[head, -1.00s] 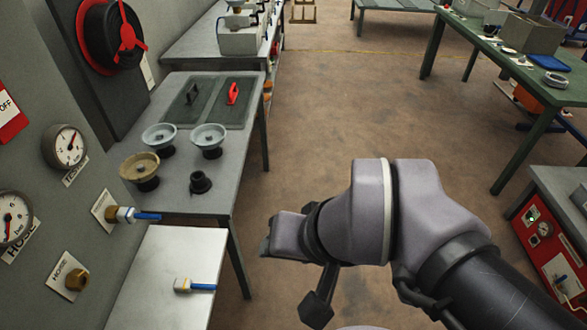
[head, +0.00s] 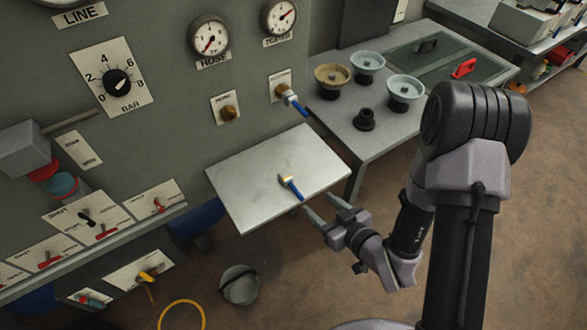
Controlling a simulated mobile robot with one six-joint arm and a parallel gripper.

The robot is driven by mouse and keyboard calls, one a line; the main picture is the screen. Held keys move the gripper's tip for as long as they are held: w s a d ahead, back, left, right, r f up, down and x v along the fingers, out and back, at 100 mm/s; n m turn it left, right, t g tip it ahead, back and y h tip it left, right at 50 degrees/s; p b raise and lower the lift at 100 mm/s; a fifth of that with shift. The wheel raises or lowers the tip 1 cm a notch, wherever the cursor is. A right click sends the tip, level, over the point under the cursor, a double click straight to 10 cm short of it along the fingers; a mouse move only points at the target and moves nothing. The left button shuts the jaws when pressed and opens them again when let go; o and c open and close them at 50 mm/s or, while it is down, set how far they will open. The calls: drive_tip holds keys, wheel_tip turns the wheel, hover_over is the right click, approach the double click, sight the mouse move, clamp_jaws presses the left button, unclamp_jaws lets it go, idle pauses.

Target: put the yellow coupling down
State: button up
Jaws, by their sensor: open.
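A small coupling (head: 285,181) with a pale yellow body and a blue stem lies on the bare metal shelf (head: 240,170) below the panel. Its blue end points toward the shelf's front right edge. My gripper (head: 319,207) is open and empty, just off that edge, its fingers pointing toward the coupling. The gripper is apart from the coupling and nothing shows between its fingers. A similar brass piece with a blue stem (head: 288,97) sits in the panel port above the shelf.
A brass port (head: 228,113) and gauges (head: 209,37) are on the panel. A grey bench (head: 385,130) right of the shelf holds bowl-like cups (head: 404,92) and a black socket (head: 364,119). A grey bucket-like object (head: 238,285) and a yellow hose loop (head: 181,315) are below.

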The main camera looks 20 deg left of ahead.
sight(289, 179)
drive_tip(key=b+x, duration=0.5)
drive_tip(key=x, duration=1.2)
drive_tip(key=shift+w+a, duration=0.1)
drive_tip(key=shift+a, duration=0.35)
clamp_jaws()
